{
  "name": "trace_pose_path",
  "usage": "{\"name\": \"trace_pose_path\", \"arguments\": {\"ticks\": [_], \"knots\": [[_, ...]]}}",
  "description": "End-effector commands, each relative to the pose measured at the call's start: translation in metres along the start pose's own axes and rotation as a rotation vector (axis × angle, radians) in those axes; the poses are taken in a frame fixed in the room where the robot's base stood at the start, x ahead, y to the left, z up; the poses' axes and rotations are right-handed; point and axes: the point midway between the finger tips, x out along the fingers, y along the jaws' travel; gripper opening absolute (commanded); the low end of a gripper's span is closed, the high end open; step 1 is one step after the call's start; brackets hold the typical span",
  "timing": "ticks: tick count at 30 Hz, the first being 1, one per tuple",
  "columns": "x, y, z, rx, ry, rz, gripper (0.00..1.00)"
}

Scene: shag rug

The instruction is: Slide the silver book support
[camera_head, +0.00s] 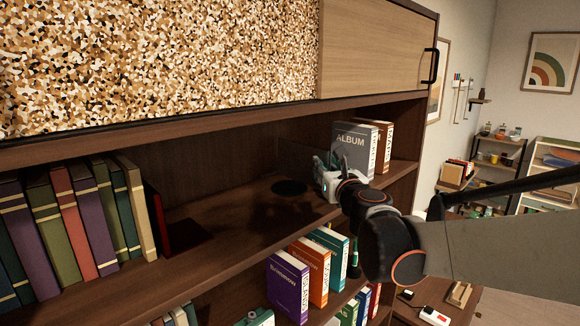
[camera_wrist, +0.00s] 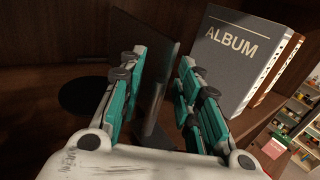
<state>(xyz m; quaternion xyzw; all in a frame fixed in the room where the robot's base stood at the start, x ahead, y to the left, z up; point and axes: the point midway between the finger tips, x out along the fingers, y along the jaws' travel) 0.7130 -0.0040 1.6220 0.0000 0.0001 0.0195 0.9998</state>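A thin, dark grey upright plate, which looks like the silver book support (camera_wrist: 158,88), stands on the shelf in the wrist view. My gripper (camera_wrist: 158,72) is open, with one teal-padded finger on each side of the plate. I see gaps beside it near the fingertips; contact lower down is unclear. In the head view my gripper (camera_head: 326,170) reaches onto the shelf just left of the grey ALBUM book (camera_head: 354,146) and hides most of the support. The ALBUM book also stands right of the plate in the wrist view (camera_wrist: 232,58).
A flat black disc (camera_head: 289,187) lies on the shelf left of my gripper. The shelf is mostly bare toward the row of books (camera_head: 75,220) and red upright panel (camera_head: 158,218) at left. A cabinet board is overhead; coloured books (camera_head: 289,284) stand below.

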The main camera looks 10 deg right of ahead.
Motion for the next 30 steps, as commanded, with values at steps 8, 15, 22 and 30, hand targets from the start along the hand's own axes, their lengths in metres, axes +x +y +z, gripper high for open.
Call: {"name": "trace_pose_path", "arguments": {"ticks": [8,15,22,30], "knots": [[0.003,0.0,0.0,0.0,0.0,0.0,0.31],[0.003,0.0,0.0,0.0,0.0,0.0,0.0],[0.009,-0.008,-0.001,0.0,0.0,-0.001,0.0],[0.042,-0.058,-0.001,0.0,0.0,-0.001,0.0]]}}
